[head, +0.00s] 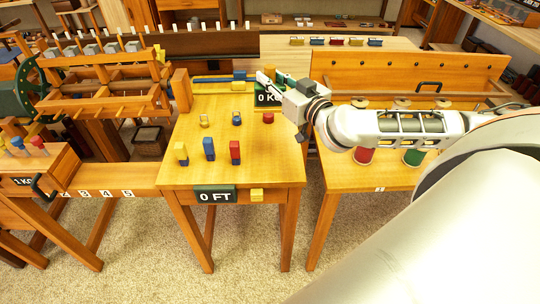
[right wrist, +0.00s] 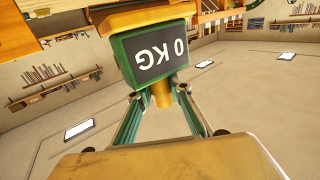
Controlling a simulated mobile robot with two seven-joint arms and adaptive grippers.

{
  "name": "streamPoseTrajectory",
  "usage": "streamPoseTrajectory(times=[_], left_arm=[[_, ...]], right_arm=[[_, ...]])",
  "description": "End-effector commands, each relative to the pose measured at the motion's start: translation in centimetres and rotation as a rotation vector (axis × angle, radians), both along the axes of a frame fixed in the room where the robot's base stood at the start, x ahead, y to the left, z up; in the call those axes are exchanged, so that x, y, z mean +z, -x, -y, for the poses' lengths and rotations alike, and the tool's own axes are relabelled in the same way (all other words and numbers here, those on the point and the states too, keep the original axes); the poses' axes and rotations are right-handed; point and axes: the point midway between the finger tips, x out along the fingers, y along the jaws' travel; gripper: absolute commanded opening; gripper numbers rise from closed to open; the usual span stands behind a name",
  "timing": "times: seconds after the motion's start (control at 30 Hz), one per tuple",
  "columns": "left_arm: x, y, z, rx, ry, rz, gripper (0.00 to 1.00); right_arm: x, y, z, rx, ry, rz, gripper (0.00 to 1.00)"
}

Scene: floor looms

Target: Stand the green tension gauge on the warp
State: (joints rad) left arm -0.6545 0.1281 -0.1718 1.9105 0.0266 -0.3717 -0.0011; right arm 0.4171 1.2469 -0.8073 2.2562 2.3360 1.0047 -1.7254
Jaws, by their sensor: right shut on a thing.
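The green tension gauge (head: 266,99) is a dark green box with a "0 KG" face. In the head view it is at the far right corner of the yellow streaked top (head: 205,178), which may be the warp. My right gripper (head: 271,80) is at it, reaching in from the right. In the right wrist view the gauge (right wrist: 158,52) shows upside down, and the green fingers (right wrist: 166,90) are shut around its yellow post (right wrist: 162,94). I cannot tell whether its base touches the top. My left gripper is not in view.
Yellow (head: 181,154), blue (head: 209,149) and red (head: 235,152) blocks stand on the yellow top, with smaller pieces behind. A "0 FT" sign (head: 215,195) is on its front edge. A wooden loom frame (head: 105,85) stands left. Red (head: 363,156) and green (head: 413,158) spools are right.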

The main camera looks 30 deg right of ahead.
Motion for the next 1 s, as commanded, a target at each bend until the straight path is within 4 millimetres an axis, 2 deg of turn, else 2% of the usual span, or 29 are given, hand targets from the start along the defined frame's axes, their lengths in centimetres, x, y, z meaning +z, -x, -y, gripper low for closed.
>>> streamPoseTrajectory(times=[0.13,0.2,0.47,0.7,0.83,1.0], left_arm=[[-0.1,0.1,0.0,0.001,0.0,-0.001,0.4],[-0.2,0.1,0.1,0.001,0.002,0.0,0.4],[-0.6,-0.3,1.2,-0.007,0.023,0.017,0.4],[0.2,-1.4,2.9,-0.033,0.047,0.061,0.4],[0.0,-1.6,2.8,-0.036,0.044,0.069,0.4],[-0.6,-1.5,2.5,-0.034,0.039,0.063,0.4]], right_arm=[[-0.1,0.0,0.0,0.0,0.001,0.002,0.0],[-0.9,0.0,0.0,0.0,0.0,0.0,0.0],[-6.9,0.0,0.0,-0.002,0.001,-0.003,0.0],[-12.6,0.0,0.0,-0.001,0.001,-0.002,0.0],[-14.8,0.0,0.0,-0.001,0.001,-0.001,0.0],[-15.8,0.0,0.0,-0.001,0.001,0.002,0.0]])
